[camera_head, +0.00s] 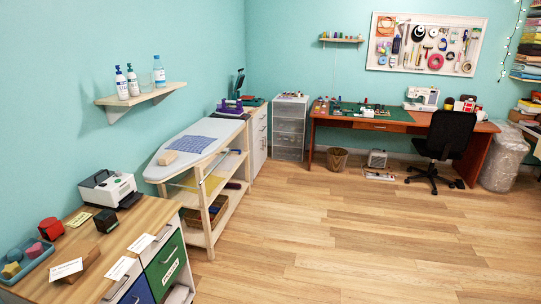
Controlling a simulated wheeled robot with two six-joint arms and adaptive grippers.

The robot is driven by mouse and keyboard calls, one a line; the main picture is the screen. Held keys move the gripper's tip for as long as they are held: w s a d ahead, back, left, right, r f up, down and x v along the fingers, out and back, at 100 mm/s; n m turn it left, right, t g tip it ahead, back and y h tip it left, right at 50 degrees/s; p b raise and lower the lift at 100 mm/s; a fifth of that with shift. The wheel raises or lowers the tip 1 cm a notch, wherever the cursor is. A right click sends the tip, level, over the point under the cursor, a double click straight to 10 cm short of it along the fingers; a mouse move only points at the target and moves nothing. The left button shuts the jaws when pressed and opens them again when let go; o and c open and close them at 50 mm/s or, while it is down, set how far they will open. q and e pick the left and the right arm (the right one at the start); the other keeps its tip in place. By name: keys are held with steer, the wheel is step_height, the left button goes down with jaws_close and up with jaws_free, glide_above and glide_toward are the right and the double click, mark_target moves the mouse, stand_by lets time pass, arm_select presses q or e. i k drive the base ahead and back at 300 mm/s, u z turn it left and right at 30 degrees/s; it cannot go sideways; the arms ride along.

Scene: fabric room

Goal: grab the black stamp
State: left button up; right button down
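A small dark block, which looks like the black stamp (105,221), sits on the wooden cabinet top (150,218) at the lower left of the head view. It is in front of a white and black machine (109,187) and to the right of a red and dark object (50,228). A yellow card (78,219) lies between the red object and the dark block. The block is too small to make out in detail. Neither of my grippers is in view.
A teal tray (40,261) with coloured pieces, a brown wooden block (84,266) and white cards (119,268) lie on the cabinet top. An ironing table (205,137) stands beyond the cabinet. A wall shelf (150,94) holds bottles. The wooden floor (340,230) at right is clear.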

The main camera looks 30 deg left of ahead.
mark_target(107, 221)
steer(key=u, duration=0.05)
steer(key=i, duration=1.55)
steer(key=u, duration=0.55)
steer(key=i, duration=0.95)
steer(key=u, duration=1.65)
steer(key=i, duration=0.9)
steer(key=u, duration=0.7)
